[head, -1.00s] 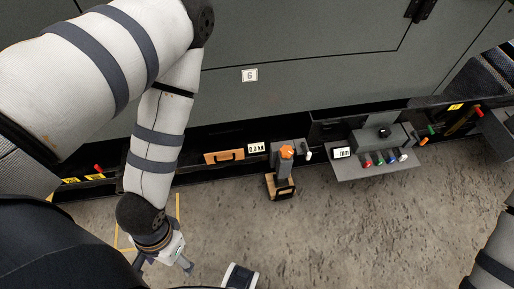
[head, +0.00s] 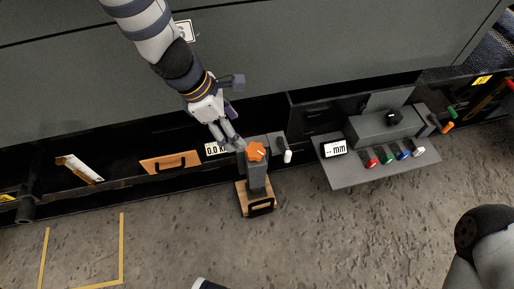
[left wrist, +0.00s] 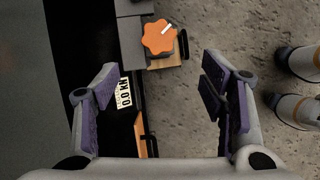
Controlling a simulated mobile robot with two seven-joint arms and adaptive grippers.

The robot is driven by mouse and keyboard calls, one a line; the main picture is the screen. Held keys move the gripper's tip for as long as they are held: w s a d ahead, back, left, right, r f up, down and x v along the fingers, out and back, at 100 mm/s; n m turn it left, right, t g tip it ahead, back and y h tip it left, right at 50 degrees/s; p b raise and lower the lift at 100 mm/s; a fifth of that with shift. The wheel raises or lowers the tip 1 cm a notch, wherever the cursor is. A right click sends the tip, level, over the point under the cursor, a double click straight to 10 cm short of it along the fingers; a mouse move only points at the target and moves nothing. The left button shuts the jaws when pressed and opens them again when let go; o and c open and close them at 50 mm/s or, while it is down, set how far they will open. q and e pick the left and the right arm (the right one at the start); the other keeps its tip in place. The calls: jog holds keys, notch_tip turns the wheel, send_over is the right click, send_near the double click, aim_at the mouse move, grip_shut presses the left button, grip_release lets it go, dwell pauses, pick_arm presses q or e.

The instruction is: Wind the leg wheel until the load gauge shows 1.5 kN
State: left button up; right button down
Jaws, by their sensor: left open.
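The orange leg wheel (head: 256,151), lobed with a white mark, sits on top of a dark grey leg post (head: 257,180) standing on a wooden block (head: 243,200). The load gauge (head: 214,149) left of it reads 0.0 kN, partly covered by my gripper in the head view; it also shows in the left wrist view (left wrist: 124,93). My left gripper (head: 237,112) is open and empty, just behind and left of the wheel. In the left wrist view the wheel (left wrist: 158,37) lies beyond the spread fingertips (left wrist: 160,72).
A small white lever (head: 287,156) stands right of the wheel. A grey shelf (head: 345,180) holds a mm display (head: 335,148) and several coloured knobs. A wooden panel with a black handle (head: 170,162) is at the left. The floor (head: 330,240) in front is clear.

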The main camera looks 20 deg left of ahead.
aim_at(255, 150)
pick_arm(q)
jog(key=b+x, duration=0.2)
jog(key=x, duration=0.3)
jog(key=b+x, duration=0.2)
jog(key=x, duration=0.4)
jog(key=shift+w+d+f+b, duration=0.15)
jog(key=shift+w+d+b, duration=0.1)
jog(key=shift+d+b, duration=0.1)
pick_arm(e)
jog(key=shift+g, duration=0.4)
jog(key=f, duration=0.1)
jog(key=s+f, duration=0.1)
jog(key=f, duration=0.2)
jog(key=shift+s+a, duration=0.15)
jog(key=shift+s, duration=0.25)
pick_arm(q)
jog(key=shift+a, duration=0.1)
jog(key=c, duration=1.2)
